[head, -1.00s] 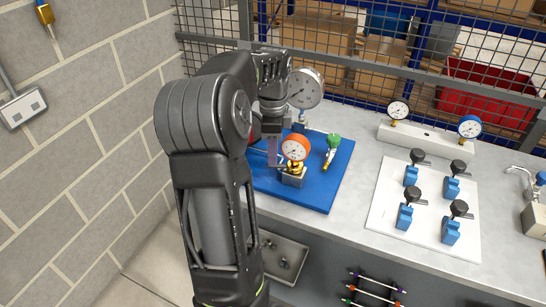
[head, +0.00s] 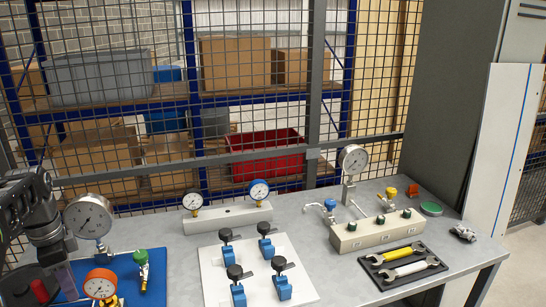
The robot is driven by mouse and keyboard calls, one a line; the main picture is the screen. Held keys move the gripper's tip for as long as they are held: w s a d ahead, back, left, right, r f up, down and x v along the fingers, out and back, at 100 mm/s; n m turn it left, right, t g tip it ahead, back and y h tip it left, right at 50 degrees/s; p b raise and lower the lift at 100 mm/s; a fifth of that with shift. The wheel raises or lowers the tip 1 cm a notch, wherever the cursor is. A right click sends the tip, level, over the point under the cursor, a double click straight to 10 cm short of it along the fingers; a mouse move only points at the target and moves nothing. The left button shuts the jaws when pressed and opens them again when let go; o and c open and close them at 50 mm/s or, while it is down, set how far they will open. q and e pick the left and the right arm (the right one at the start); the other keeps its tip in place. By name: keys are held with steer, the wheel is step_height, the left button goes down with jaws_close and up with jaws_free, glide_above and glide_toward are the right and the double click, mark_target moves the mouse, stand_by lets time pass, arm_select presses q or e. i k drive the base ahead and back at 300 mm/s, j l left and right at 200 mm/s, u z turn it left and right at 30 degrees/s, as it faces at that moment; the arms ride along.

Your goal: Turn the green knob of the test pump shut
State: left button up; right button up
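The green knob (head: 140,257) sits atop a small brass fitting on the blue board (head: 155,293) at the lower left of the head view. A large silver gauge (head: 90,216) stands behind it, and an orange-rimmed gauge (head: 101,284) stands in front and to its left. My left gripper (head: 64,282) points down over the left part of the board, left of the green knob and apart from it. Its fingertips are partly hidden and their opening cannot be made out. A dark red part (head: 38,285) shows beside it. My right gripper is not in view.
A white plate (head: 215,287) with several blue valves with black handles lies right of the board. Behind it is a grey block (head: 228,219) with two small gauges. Further right are a beige manifold (head: 376,231) and a black tray (head: 388,280) with two wrenches. A mesh fence closes the back.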

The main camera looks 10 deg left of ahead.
mark_target(140, 257)
steer(key=k, duration=1)
